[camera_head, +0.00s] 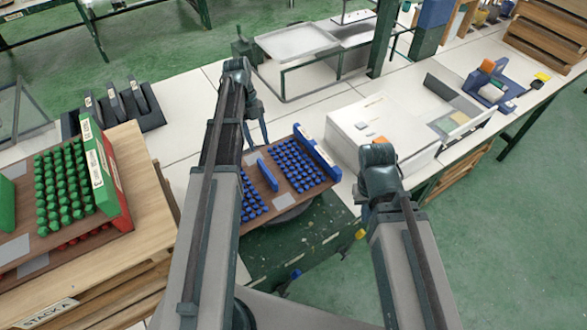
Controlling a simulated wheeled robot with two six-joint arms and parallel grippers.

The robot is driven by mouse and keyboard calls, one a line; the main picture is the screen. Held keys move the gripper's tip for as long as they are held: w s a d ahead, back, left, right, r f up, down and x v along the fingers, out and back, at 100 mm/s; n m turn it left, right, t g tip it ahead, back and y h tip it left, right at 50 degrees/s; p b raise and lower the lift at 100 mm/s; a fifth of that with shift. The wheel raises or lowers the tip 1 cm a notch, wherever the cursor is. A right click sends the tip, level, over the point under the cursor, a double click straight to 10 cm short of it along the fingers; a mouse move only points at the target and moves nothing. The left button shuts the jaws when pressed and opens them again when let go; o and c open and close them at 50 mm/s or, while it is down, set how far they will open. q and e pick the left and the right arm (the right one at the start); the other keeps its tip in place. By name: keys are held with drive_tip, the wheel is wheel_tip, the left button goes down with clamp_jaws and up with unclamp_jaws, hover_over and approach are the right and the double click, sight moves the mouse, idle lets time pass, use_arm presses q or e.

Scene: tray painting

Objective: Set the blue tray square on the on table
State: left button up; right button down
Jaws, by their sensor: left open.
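The blue tray (313,148) is a brown board with blue rails and rows of small blue pieces, in the middle of the head view. It lies at an angle to the table edges. A dark round surface shows under its near edge. My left arm covers its left part. My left gripper (257,134) is open at the tray's far left side, close to its edge; I cannot tell whether it touches. My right gripper (360,196) hangs just right of the tray; its fingers are mostly hidden. The white table (190,92) runs behind the tray.
A wooden stack with a tray of green pieces (120,180) stands at the left. Black holders (112,105) stand behind it. A white box-like machine (385,125) is right of the tray. A dark speckled surface (310,235) lies in front of the tray.

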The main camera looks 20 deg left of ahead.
use_arm(q)
drive_tip(key=s+d+n+t+y, duration=0.1)
drive_tip(key=s+d+n+y, duration=0.1)
drive_tip(key=s+d+n, duration=0.6)
drive_tip(key=s+d+f+n+t+y, duration=0.1)
drive_tip(key=s+d+n, duration=0.6)
drive_tip(key=d+n, duration=0.7)
drive_tip(key=shift+s+d+f+t+y, duration=0.25)
drive_tip(key=shift+s+d+t+y, duration=0.15)
drive_tip(key=shift+d+y, duration=0.5)
drive_tip(key=shift+d, duration=0.2)
